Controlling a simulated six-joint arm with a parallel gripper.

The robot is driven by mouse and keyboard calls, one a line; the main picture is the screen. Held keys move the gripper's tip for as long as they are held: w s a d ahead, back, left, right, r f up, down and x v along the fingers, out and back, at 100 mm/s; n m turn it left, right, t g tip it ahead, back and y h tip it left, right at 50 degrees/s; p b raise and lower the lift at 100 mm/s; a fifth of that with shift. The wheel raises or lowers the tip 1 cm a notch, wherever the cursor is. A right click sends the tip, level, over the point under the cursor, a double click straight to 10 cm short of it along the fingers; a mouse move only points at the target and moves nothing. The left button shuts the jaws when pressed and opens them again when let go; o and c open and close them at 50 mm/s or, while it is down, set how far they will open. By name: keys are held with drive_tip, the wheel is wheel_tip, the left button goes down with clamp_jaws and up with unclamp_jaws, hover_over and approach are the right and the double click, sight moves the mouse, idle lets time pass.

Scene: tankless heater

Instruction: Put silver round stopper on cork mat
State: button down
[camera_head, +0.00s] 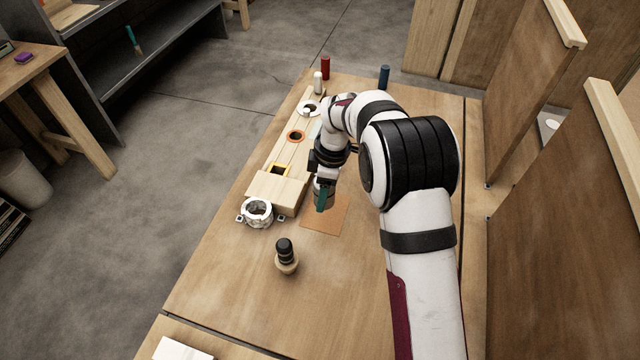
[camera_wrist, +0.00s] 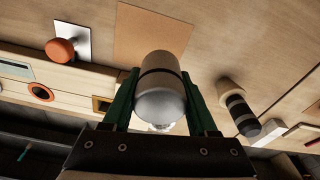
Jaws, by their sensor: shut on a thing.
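The silver round stopper (camera_wrist: 160,98), a grey cylinder with a dark band, is held between the green fingers of my gripper (camera_wrist: 163,100) in the wrist view. My gripper shows in the head view (camera_head: 322,197) and is shut on it; the fingers and wrist mostly hide the stopper there. The cork mat (camera_head: 326,221) is a flat tan square on the table, just below the gripper in the picture. It also shows in the wrist view (camera_wrist: 150,30), bare where visible, with the stopper overlapping its edge. I cannot tell the exact height above it.
A wooden block rack (camera_head: 277,190) with ringed holes runs left of the arm. A white ring-shaped part (camera_head: 257,212) and a dark-topped stopper (camera_head: 285,252) stand nearby. An orange knob (camera_wrist: 62,50) sits on a white plate. The near table is mostly clear.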

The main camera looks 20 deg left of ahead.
sight(320, 217)
drive_tip(key=shift+f, duration=0.1)
drive_tip(key=shift+f, duration=2.9)
drive_tip(key=shift+f, duration=0.45)
drive_tip(key=shift+c, duration=0.5)
unclamp_jaws()
drive_tip(key=r, duration=0.5)
drive_tip(key=d+r, duration=0.1)
drive_tip(key=r, duration=0.4)
drive_tip(key=d+r, duration=0.1)
drive_tip(key=r, duration=0.4)
drive_tip(key=shift+w+r, duration=0.15)
drive_tip(key=shift+r, duration=0.15)
